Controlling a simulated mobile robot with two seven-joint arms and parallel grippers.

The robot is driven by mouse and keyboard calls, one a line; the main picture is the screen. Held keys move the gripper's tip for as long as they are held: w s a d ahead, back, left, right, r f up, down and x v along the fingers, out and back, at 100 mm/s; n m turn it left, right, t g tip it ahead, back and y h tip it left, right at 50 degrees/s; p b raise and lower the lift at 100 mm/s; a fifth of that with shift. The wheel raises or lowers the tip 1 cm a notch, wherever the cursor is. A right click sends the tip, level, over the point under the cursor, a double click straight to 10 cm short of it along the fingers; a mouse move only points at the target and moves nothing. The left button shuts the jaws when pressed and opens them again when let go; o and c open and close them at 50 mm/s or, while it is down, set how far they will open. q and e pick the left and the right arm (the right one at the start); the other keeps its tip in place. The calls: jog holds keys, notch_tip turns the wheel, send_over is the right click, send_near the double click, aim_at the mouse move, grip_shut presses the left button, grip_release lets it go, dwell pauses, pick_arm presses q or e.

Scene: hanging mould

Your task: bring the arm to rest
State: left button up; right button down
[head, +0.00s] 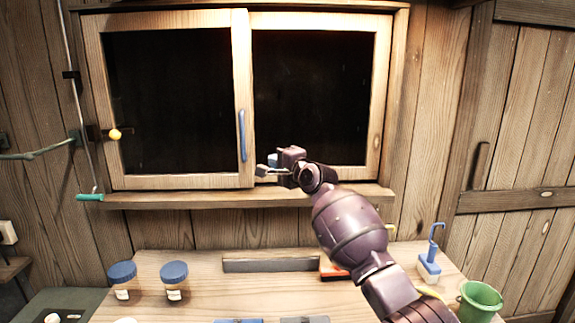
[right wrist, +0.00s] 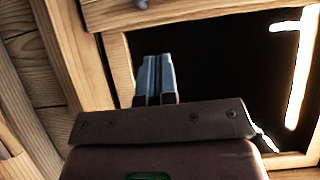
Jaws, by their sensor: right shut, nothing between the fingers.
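My right arm reaches up from the lower right in the head view. Its gripper (head: 266,169) is in front of the lower part of the window, just right of the blue handle (head: 242,136), and looks apart from it. In the right wrist view the two grey-blue fingers (right wrist: 155,80) are together with nothing between them. A wooden window frame and dark pane (right wrist: 210,65) lie beyond the fingers. My left gripper does not show in either view.
The window sill (head: 240,198) runs below the gripper. The workbench (head: 205,295) holds two blue-lidded jars (head: 122,282) (head: 174,281), a long grey bar (head: 270,264), a red block (head: 333,271), a blue hooked tool (head: 430,262) and a green bucket (head: 480,301). A cord with a teal grip (head: 89,197) hangs left.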

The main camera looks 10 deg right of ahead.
jog(key=s+d+f+n+g+h, duration=0.25)
jog(key=s+d+f, duration=0.35)
jog(key=s+f, duration=0.65)
jog(key=s+d+f+n+g+h, duration=0.2)
jog(key=s+d+f+n+g, duration=0.3)
jog(key=s+f, duration=0.8)
jog(key=s+d+f+n+g+h, duration=0.1)
jog(key=s+d+f+n+h, duration=0.2)
jog(key=s, duration=0.8)
jog(key=s+d+f+g+h, duration=0.15)
jog(key=s+d, duration=0.25)
jog(key=s, duration=0.7)
jog(key=s+d+f+n+g+h, duration=0.15)
jog(key=s+d+f, duration=0.25)
jog(key=s, duration=0.7)
jog(key=w+f+n+t+y, duration=0.1)
jog(key=w+f+t, duration=0.6)
jog(key=f, duration=0.3)
jog(key=shift+w+a+f+b, duration=0.15)
jog(key=shift+f+b, duration=0.15)
jog(key=shift+b, duration=0.05)
